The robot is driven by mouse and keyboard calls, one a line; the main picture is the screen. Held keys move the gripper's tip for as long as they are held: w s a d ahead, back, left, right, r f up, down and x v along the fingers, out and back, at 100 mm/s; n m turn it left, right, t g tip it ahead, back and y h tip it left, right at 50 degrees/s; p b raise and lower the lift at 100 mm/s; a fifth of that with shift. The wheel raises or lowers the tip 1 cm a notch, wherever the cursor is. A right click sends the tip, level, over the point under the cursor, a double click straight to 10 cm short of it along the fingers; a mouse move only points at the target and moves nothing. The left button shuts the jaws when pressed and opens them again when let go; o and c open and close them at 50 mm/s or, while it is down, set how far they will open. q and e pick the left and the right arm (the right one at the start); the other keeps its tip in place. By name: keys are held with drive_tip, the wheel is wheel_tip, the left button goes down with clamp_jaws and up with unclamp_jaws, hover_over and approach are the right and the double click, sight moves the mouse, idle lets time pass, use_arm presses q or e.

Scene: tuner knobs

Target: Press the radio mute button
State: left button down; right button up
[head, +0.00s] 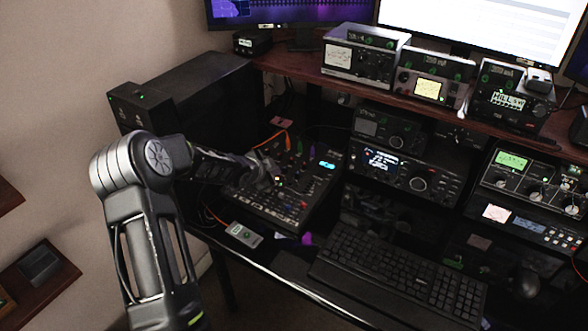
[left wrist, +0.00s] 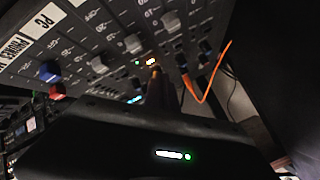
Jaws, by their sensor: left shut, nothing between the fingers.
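A black mixer panel (head: 315,195) with rows of knobs and small lit buttons lies on the desk. My left gripper (head: 272,181) reaches in from the left over its middle, shut and empty, pointing at the panel. My right gripper is not in view.
Orange cables (head: 272,140) plug in at the mixer's far side. A small grey box (head: 243,235) sits in front of it, and a keyboard (head: 400,275) to its right. Radios (head: 405,175) stand behind, under a shelf. A black cabinet (head: 190,90) stands at back left.

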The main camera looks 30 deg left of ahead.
use_arm(q)
drive_tip(key=r+p, duration=0.3)
drive_tip(key=r, duration=0.1)
drive_tip(key=r+p, duration=0.2)
drive_tip(key=shift+s+p, duration=0.3)
drive_tip(key=shift+p, duration=0.05)
drive_tip(key=shift+f, duration=0.15)
